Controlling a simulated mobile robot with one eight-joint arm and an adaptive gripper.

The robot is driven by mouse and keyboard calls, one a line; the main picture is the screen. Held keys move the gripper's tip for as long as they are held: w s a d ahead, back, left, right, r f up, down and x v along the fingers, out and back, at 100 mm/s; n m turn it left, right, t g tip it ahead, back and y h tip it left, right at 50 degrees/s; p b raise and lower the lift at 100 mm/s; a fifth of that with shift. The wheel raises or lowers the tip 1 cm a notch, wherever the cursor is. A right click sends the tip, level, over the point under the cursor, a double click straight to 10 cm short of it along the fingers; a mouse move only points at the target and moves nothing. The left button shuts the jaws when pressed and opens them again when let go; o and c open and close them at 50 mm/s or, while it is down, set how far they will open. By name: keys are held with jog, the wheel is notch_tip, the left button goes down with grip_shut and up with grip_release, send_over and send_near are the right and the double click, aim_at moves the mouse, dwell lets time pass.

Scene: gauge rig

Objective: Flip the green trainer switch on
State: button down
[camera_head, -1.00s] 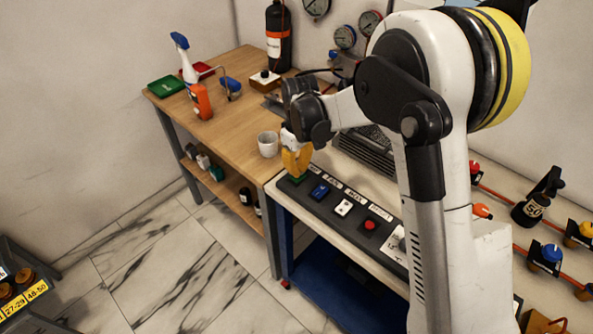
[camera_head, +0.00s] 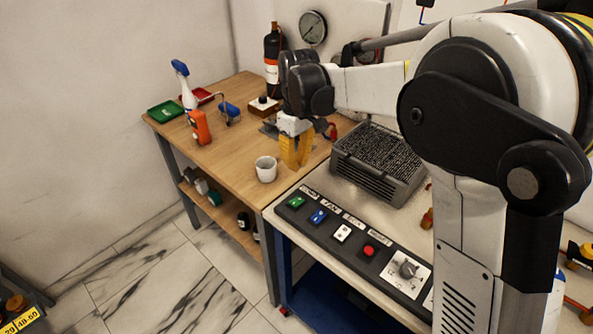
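The green switch (camera_head: 296,202) is the leftmost on the dark control panel (camera_head: 329,236) at the front edge of the bench. A blue switch (camera_head: 319,216), a white switch (camera_head: 342,233) and a red button (camera_head: 369,250) follow to its right. My gripper (camera_head: 296,165) hangs above and behind the green switch in the picture, apart from the panel. Its yellow fingers point down and look close together, with nothing seen between them. The green switch is in full view; its on or off position is too small to tell.
A white mug (camera_head: 266,169) stands on the wooden table (camera_head: 228,150), just left of my gripper. A grey vented box (camera_head: 378,163) sits behind the panel. A grey rotary knob (camera_head: 406,270) is at the panel's right.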

aim_at(293, 200)
notch_tip(293, 200, up, 2)
jog(key=p, duration=0.3)
jog(key=shift+d+r+g+y, duration=0.1)
jog(key=shift+r+g+y, duration=0.15)
jog(key=shift+g+y, duration=0.15)
jog(key=f+b, duration=0.2)
jog(key=f, duration=0.2)
jog(key=f+b, duration=0.2)
jog(key=f, duration=0.3)
jog(key=s+a+f+b, duration=0.1)
jog(key=f+b, duration=0.1)
jog(key=f, duration=0.3)
jog(key=shift+a, duration=0.1)
